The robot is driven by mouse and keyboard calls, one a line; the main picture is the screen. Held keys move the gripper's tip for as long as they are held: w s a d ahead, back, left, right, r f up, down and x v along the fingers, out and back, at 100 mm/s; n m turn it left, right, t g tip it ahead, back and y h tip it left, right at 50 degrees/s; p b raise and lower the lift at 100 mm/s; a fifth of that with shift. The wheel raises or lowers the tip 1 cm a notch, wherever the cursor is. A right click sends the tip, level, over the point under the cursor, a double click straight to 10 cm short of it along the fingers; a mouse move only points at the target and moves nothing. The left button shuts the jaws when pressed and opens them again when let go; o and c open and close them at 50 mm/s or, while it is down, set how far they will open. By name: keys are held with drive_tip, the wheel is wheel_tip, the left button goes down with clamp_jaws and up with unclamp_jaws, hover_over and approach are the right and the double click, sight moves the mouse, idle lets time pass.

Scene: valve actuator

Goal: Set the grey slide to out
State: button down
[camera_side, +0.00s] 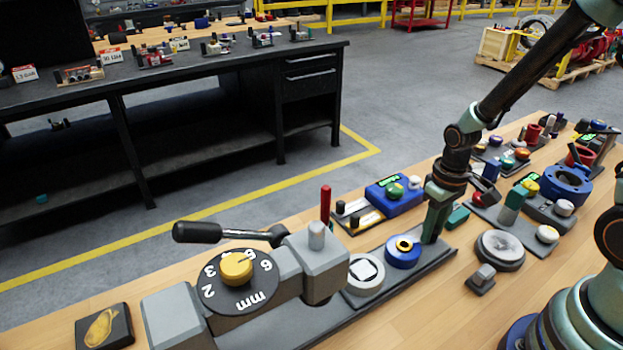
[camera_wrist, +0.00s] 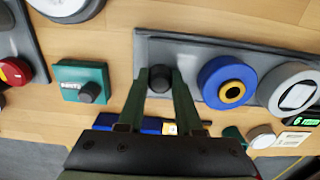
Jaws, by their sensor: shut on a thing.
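A dark grey round knob (camera_wrist: 160,78) stands at one end of a long grey base plate (camera_wrist: 215,45). It is probably the grey slide's handle, but no out mark can be read. My gripper (camera_wrist: 160,88) has its two green fingers on either side of the knob and is shut on it. In the side view my gripper (camera_side: 433,236) points down at the right end of the base plate (camera_side: 395,290), beside a blue ring (camera_side: 403,252). The fingers hide the knob there.
A round grey part with a square top (camera_side: 365,273) and a grey valve body with a yellow dial (camera_side: 237,268) share the plate. A teal box (camera_wrist: 80,80) lies close left in the wrist view. A blue box (camera_side: 393,195) stands behind. Bare wood lies in front.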

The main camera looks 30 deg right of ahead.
drive_tip(key=shift+d, duration=0.3)
drive_tip(key=c, duration=0.6)
unclamp_jaws()
drive_tip(key=shift+r, duration=0.1)
wheel_tip(320, 180, up, 12)
drive_tip(key=shift+s+a+r+t, duration=0.35)
drive_tip(key=shift+a+r+t, duration=0.5)
drive_tip(key=shift+r, duration=0.8)
drive_tip(key=shift+s+a+r+t, duration=0.3)
drive_tip(key=shift+a+r+t, duration=0.2)
drive_tip(key=shift+r+t, duration=0.8)
drive_tip(key=shift+s+a+r+t, duration=0.35)
drive_tip(key=shift+a+r+t, duration=0.35)
drive_tip(key=shift+r, duration=1.25)
